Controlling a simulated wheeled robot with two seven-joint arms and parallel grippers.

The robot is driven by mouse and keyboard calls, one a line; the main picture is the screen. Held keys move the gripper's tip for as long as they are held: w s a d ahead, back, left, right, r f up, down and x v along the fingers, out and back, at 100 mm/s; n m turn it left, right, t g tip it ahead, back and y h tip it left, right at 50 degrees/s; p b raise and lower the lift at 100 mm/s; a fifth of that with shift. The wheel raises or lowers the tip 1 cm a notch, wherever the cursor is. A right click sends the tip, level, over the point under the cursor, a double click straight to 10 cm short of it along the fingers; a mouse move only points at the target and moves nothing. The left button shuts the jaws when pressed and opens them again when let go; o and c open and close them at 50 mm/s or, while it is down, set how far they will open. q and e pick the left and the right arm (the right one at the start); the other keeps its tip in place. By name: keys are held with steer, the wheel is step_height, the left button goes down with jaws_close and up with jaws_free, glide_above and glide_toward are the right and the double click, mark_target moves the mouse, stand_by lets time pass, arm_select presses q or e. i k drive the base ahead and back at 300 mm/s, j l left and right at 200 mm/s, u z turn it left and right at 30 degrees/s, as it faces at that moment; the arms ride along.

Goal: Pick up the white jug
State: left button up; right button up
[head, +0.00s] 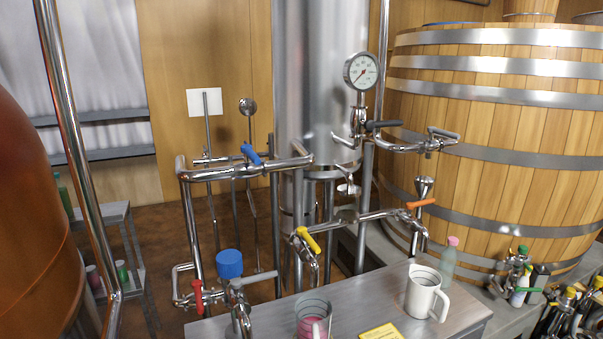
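The white jug (420,297) stands upright at the right part of the grey metal table (370,310). Its handle is on its right side, and its open top faces up. Neither of my grippers shows in the head view, so nothing is seen touching the jug.
A clear glass with pink contents (314,318) and a yellow card (381,333) are near the table's front edge. A pale bottle with a pink cap (448,262) stands behind the jug. Steel pipes with a yellow-handled valve (309,240) rise behind the table.

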mark_target(424, 283)
steer(key=l+z, duration=0.35)
steer(key=i+l+z, duration=0.15)
steer(key=z, duration=0.2)
